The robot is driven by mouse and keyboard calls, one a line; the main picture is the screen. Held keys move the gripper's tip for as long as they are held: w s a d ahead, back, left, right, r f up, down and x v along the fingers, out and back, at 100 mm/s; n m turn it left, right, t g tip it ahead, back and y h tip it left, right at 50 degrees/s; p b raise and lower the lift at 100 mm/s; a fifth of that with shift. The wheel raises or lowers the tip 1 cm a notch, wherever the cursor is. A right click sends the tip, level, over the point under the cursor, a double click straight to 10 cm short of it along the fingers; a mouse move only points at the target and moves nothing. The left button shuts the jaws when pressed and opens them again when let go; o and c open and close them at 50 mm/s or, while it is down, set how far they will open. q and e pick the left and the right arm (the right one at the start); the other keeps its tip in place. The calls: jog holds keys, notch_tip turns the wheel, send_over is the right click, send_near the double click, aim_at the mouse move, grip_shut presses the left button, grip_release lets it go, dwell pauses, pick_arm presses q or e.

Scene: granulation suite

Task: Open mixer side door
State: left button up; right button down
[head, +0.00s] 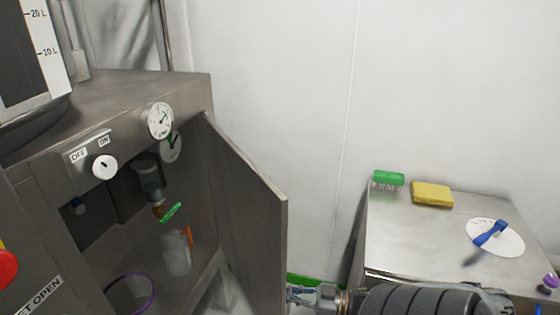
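The mixer cabinet (120,100) is a grey metal box on the left of the head view. Its side door (250,215) is a flat grey panel, swung out to the right, so the interior shows. My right gripper (296,294) comes in from the right at the bottom of the view. Its fingertips are close to the door's free edge near the lower part. I cannot tell whether they touch the door or how far apart they are. My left gripper is not in view.
Inside the cabinet are a bottle-like part (151,184), a green handle (171,213), a clear container (177,252) and a purple-rimmed vessel (132,296). A metal table (415,235) at right carries a green brush (388,178), a yellow sponge (432,194) and a white disc (507,240) with a blue tool (490,234).

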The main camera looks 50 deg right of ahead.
jog(key=shift+s+a+f, duration=0.15)
jog(key=shift+s+f, duration=0.15)
jog(key=shift+f, duration=0.05)
jog(key=c, duration=1.6)
grip_release()
jog(key=shift+o, duration=0.9)
jog(key=shift+s+r, duration=0.15)
jog(key=shift+r, duration=0.1)
jog(key=v, duration=1.2)
